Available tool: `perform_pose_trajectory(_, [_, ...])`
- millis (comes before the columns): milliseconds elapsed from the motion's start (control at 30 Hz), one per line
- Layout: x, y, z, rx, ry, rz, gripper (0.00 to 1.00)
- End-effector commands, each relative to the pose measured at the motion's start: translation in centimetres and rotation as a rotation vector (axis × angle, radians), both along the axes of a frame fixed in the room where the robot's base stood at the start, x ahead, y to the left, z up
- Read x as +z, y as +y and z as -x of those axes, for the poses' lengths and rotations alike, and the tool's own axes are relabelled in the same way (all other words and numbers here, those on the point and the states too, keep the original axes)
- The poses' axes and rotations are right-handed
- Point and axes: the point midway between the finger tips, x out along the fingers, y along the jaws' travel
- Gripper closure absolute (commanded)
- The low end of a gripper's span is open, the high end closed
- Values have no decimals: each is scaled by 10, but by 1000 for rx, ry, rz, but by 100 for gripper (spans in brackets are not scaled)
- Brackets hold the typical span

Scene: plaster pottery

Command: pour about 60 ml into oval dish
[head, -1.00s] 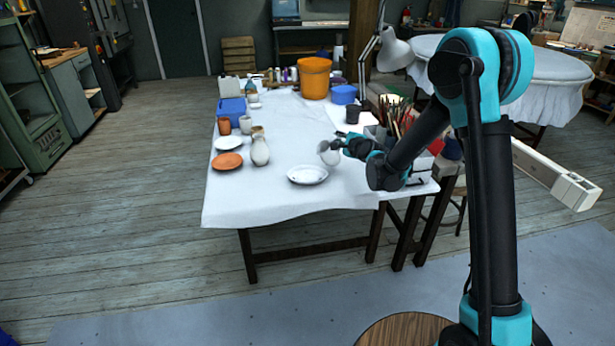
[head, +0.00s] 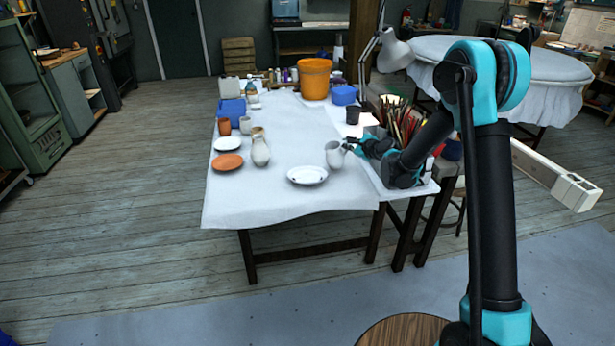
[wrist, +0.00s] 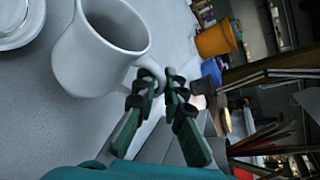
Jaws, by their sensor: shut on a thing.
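The white mug (head: 334,155) is upright just right of and behind the white oval-looking dish (head: 307,175). My gripper (head: 350,147) is shut on the mug's handle. In the wrist view the fingers (wrist: 160,88) close around the handle at the right of the mug (wrist: 92,62). The mug's grey inside shows partly, but I cannot tell how much liquid it holds. The dish's rim (wrist: 22,38) shows at the upper left of the wrist view. Small dark marks show in the dish in the head view. I cannot tell whether the mug touches the table.
A pale vase (head: 260,150), a white plate (head: 228,144) and a terracotta plate (head: 228,162) stand left of the dish. Behind are an orange bucket (head: 314,78) and a blue tub (head: 231,112). Brushes (head: 403,118) stand behind my arm. The table's middle is clear.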

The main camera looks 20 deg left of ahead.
Motion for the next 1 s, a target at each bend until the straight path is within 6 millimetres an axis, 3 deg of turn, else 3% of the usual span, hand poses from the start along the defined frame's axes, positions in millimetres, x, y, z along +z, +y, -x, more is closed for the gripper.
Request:
perform_pose_trajectory(333, [-17, -12, -15, -1, 167, -133, 100])
perform_pose_trajectory(1000, [-19, -13, -16, -1, 187, -147, 100])
